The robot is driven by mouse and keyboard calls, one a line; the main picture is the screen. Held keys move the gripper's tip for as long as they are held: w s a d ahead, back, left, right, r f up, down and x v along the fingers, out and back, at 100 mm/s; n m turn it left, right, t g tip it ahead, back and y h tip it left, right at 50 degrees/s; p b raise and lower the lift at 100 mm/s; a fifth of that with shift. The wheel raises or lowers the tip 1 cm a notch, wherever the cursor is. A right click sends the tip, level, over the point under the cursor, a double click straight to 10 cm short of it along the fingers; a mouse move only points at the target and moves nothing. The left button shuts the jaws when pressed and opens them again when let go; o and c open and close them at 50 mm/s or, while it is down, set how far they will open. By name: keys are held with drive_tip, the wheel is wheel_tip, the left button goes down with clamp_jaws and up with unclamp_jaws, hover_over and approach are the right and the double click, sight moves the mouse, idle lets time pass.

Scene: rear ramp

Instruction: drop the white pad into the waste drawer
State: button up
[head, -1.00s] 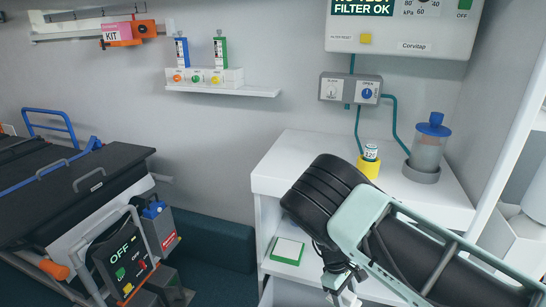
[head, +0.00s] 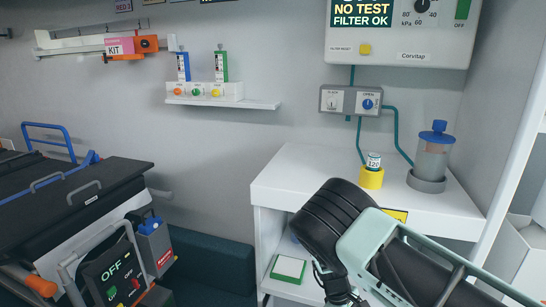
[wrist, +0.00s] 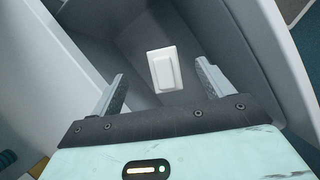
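The white pad (wrist: 164,70) shows in the wrist view as a small pale block with a raised rectangular face. It appears inside the grey-walled waste drawer (wrist: 218,32), seen from above; whether it rests on the bottom is hard to tell. My gripper (wrist: 160,68) is open over the drawer. Its two fingers stand wide apart, one on each side of the pad in the picture, and touch nothing that I can see. In the head view the drawer and my fingertips are hidden or below the frame.
A white cabinet (head: 277,189) carries a yellow holder (head: 371,179) with a small jar (head: 374,161) and a blue-capped canister (head: 433,155). A green-edged white block (head: 288,268) lies on its lower shelf. A stretcher (head: 90,185) stands at the left.

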drive_tip(key=v, duration=0.7)
drive_tip(key=shift+r+p, duration=0.25)
drive_tip(key=shift+p, duration=0.1)
